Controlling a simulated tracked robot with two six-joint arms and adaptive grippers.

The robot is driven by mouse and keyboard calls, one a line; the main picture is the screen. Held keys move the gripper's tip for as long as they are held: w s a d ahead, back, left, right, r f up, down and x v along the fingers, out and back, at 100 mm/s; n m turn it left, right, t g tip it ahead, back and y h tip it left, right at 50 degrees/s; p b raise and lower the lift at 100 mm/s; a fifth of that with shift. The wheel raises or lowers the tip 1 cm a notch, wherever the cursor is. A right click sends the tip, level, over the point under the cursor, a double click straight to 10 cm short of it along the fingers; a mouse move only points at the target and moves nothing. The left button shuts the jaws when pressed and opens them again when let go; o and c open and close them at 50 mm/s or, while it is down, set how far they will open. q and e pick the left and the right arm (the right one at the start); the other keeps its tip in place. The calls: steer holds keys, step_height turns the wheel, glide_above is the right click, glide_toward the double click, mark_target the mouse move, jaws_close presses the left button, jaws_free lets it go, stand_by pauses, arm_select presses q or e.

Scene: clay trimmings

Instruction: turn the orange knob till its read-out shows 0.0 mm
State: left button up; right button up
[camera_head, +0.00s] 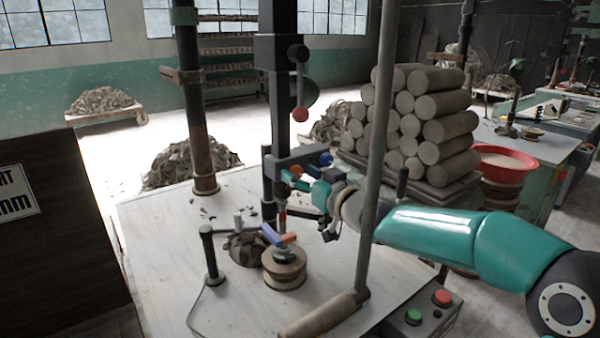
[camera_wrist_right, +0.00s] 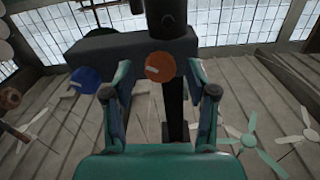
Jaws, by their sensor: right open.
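The orange knob (camera_head: 296,171) sits on a dark housing on the black column, above the table. In the right wrist view the orange knob (camera_wrist_right: 159,67) is round with a pale mark on its left half. My right gripper (camera_head: 305,180) reaches in from the right, close to the knob. In the wrist view its open fingers (camera_wrist_right: 159,72) stand on both sides of the knob, with visible gaps; the depth between them is hard to judge. A blue knob (camera_wrist_right: 84,80) is to the left, outside the fingers. I see no legible read-out. My left gripper is not in view.
A round stand with a blue and orange bar (camera_head: 280,237) is below the gripper. A grey pole (camera_head: 376,150) rises in front of my right arm. Clay logs (camera_head: 425,120) are stacked behind.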

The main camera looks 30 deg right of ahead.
steer(key=shift+w, duration=0.35)
steer(key=shift+c, duration=0.3)
jaws_close()
